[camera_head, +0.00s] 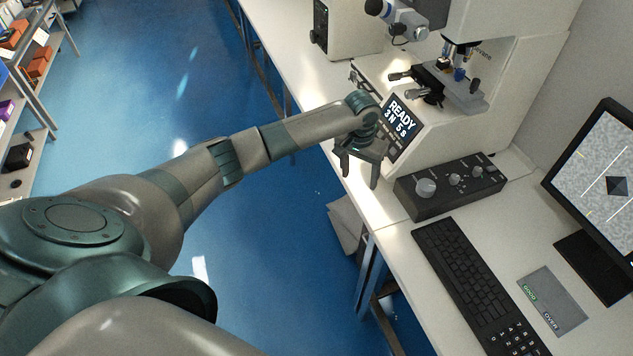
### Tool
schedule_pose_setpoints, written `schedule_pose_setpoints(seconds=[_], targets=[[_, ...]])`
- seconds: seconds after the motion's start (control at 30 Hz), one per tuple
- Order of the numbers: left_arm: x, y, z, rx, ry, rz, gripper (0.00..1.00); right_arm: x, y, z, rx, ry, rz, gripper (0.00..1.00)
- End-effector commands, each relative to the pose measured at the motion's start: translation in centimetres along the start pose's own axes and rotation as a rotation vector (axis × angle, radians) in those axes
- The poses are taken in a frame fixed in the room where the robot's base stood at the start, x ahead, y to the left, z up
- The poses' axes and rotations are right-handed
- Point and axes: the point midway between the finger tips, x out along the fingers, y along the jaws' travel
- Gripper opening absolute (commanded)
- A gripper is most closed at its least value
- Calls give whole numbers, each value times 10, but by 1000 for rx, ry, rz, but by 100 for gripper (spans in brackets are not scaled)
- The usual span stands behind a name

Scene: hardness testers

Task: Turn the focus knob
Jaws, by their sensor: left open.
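A black control box (450,186) lies on the white bench in front of the tester. It has one large silver knob (426,188) at its left end and smaller knobs to the right; their labels are too small to read, so I cannot tell which is the focus knob. The hardness tester (519,92) stands behind it, with a tilted display (401,122) reading "READY". My left gripper (360,176) is open and empty, fingers pointing down, at the bench's front edge. It is left of the box, apart from the knobs. My right gripper is out of view.
A black keyboard (476,288) lies in front of the box. A grey pad (552,301) and a monitor (603,190) are to the right. Stage handles (402,76) stick out from the tester. Shelves (28,85) stand across the blue floor.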

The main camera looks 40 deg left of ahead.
Motion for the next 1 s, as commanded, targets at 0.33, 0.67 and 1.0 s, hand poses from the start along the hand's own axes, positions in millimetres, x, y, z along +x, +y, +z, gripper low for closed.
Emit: schedule_pose_setpoints(seconds=[0.33, 0.67, 1.0], targets=[[48, -34, 7, -35, 30, -12, 60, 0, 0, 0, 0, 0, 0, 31], [90, -66, 19, -57, 59, -31, 60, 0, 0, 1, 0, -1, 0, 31], [130, -100, 36, -67, 85, -61, 60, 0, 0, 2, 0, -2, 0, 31]])
